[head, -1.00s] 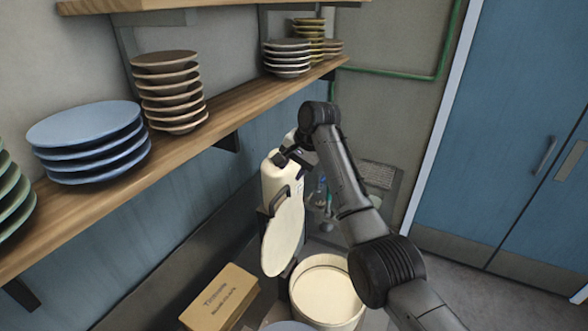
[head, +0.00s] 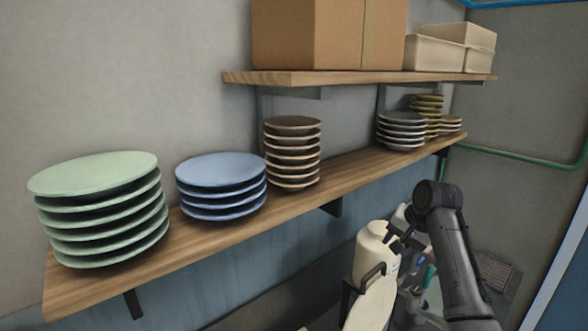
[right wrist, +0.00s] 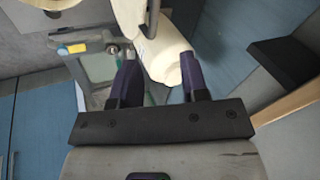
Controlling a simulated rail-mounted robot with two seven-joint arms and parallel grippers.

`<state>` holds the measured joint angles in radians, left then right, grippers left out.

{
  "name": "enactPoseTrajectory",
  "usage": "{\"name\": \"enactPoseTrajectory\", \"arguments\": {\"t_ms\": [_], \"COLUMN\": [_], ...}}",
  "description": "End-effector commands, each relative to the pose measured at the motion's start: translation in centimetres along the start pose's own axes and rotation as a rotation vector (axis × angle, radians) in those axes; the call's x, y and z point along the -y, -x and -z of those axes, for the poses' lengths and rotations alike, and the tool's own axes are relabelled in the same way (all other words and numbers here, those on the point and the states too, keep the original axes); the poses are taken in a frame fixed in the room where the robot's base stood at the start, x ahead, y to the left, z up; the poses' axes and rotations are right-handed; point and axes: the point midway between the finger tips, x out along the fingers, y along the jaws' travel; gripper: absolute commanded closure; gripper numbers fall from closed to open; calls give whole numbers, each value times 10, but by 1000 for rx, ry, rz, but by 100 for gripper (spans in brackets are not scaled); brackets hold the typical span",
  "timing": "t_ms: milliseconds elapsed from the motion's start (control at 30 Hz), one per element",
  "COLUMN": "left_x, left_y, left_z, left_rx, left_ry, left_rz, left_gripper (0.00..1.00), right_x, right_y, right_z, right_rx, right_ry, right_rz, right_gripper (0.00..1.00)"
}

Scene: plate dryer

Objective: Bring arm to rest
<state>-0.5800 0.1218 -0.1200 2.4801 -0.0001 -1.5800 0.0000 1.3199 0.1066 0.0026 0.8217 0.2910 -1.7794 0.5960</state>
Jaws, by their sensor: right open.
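My right gripper (head: 398,243) is at the end of my right arm at the lower right of the head view, below the far part of the shelf. In the right wrist view its two dark fingers (right wrist: 158,80) are spread apart with nothing held between them. My left gripper is not in view.
A wooden shelf (head: 232,232) carries green plates (head: 95,175), blue plates (head: 220,170), brown bowls (head: 292,135) and more stacks. An upper shelf (head: 370,80) holds a cardboard box (head: 310,35) and cream bins (head: 435,53).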

Motion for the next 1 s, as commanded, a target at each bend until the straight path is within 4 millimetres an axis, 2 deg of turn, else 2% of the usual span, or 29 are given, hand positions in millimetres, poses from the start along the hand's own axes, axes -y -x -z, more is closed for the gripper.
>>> {"name": "enactPoseTrajectory", "arguments": {"t_ms": [100, 167, 300, 367, 433, 500, 533, 600, 667, 833, 1000], "left_x": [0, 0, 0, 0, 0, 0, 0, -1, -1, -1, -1], "left_y": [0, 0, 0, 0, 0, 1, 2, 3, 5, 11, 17], "left_z": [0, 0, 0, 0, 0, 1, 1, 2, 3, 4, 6], "left_rx": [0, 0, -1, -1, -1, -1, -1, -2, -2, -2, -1], "left_ry": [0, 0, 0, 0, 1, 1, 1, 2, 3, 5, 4], "left_rz": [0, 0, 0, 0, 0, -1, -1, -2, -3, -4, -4], "left_gripper": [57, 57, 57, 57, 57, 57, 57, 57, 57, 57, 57], "right_x": [14, 20, 36, 43, 50, 50, 48, 41, 31, -7, -51], "right_y": [37, 58, 115, 144, 182, 205, 211, 214, 207, 162, 108], "right_z": [12, 16, 18, 16, 8, -5, -12, -30, -48, -106, -164], "right_rx": [-147, -223, -420, -520, -647, -762, -804, -888, -942, -1002, -959], "right_ry": [172, 242, 390, 454, 526, 592, 618, 670, 707, 769, 796], "right_rz": [37, 50, 74, 82, 88, 82, 76, 60, 43, 10, -9], "right_gripper": [59, 59, 59, 59, 59, 59, 59, 59, 59, 59, 59]}}
